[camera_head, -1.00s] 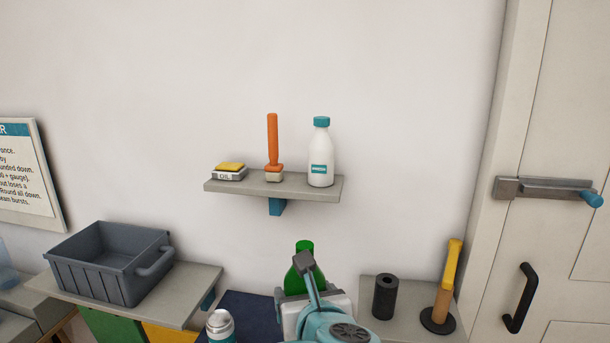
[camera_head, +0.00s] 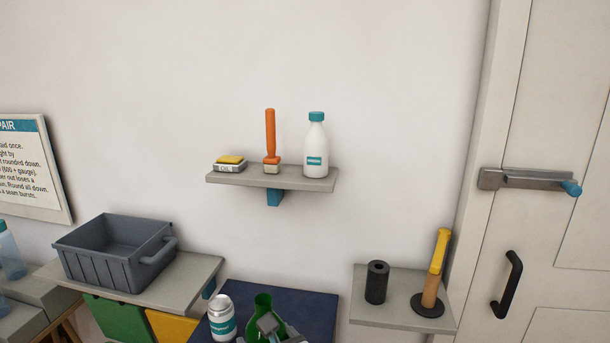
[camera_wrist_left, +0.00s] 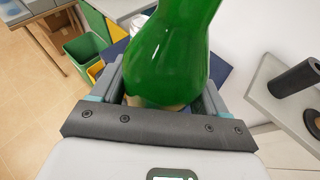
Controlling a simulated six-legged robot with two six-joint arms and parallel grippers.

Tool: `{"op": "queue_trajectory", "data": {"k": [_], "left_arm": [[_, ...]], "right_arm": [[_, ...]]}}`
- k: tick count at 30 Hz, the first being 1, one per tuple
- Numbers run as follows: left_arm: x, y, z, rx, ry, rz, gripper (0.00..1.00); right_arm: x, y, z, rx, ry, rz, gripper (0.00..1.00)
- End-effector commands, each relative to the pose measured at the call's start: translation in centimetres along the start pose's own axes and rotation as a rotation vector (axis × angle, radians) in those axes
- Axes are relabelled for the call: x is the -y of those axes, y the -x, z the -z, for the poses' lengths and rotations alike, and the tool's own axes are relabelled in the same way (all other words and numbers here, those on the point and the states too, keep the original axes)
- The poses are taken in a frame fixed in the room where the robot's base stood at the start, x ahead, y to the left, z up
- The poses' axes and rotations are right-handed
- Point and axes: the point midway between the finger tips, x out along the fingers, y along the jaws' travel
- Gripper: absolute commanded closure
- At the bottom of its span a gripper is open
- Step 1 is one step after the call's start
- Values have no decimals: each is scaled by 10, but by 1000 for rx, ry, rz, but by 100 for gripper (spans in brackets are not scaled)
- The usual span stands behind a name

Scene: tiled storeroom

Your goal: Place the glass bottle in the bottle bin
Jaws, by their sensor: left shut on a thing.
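The green glass bottle (camera_head: 263,304) is at the bottom of the head view, in front of a dark blue surface. It also fills the top middle of the left wrist view (camera_wrist_left: 175,50). My left gripper (camera_head: 268,326) is shut on the bottle, with a finger on either side of it in the left wrist view (camera_wrist_left: 163,92). A green bin (camera_head: 118,319) and a yellow bin (camera_head: 176,328) stand below the left shelf. The green bin shows open at the upper left of the left wrist view (camera_wrist_left: 86,52). I cannot tell which is the bottle bin. My right gripper is not in view.
A grey crate (camera_head: 110,268) sits on the left shelf (camera_head: 190,285). A white can (camera_head: 221,320) stands left of the bottle on the dark blue surface (camera_head: 305,305). A black roll (camera_head: 377,282) and a yellow-handled tool (camera_head: 437,265) stand on the right shelf.

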Motion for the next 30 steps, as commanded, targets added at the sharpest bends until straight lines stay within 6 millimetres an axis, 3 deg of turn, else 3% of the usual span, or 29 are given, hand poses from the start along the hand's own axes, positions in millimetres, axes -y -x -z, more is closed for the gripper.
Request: {"op": "queue_trajectory", "data": {"k": [9, 13, 17, 21, 25, 30], "left_arm": [[-98, -46, 116, -7, 103, -290, 55], [-126, -59, 149, -4, 145, -378, 55], [-143, -66, 165, -3, 172, -426, 55], [-169, -72, 166, -10, 154, -421, 55], [-169, -73, 165, -7, 89, -284, 55], [-152, -67, 168, -5, 30, -110, 55]], "right_arm": [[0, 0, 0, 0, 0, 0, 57], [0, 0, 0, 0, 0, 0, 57], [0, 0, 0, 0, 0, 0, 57], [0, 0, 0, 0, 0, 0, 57], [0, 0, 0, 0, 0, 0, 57], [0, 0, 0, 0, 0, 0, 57]]}}
